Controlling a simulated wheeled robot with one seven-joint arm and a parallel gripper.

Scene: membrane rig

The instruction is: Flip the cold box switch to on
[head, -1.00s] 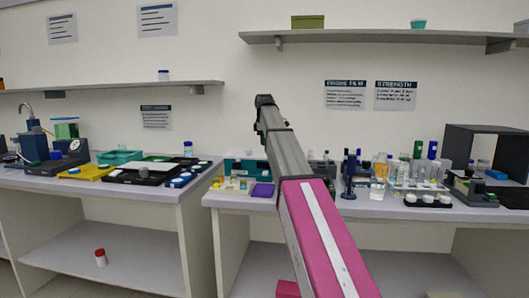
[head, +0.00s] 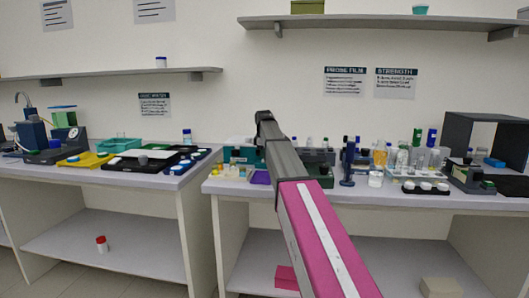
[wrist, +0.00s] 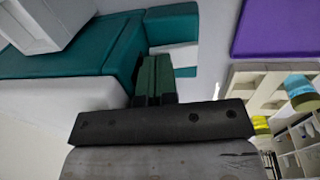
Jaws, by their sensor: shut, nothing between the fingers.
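The cold box appears to be the teal box with a pale top (head: 240,154) on the right bench, partly behind my arm. In the wrist view a teal body (wrist: 85,62) fills the upper left, with a pale panel (wrist: 183,57) on its side. I cannot make out the switch. My gripper (wrist: 153,72) shows in the wrist view as two dark green fingers, shut together and empty. The fingertips are close to the teal body and overlap the pale panel's left edge. Contact cannot be told. In the head view my arm hides the gripper.
A purple mat (head: 260,177) lies beside the teal box; it also shows in the wrist view (wrist: 279,28). A pale rack (wrist: 255,90) with small capped vials is at the wrist view's right. Bottles, a blue stand (head: 347,165) and glassware crowd the bench right of my arm.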

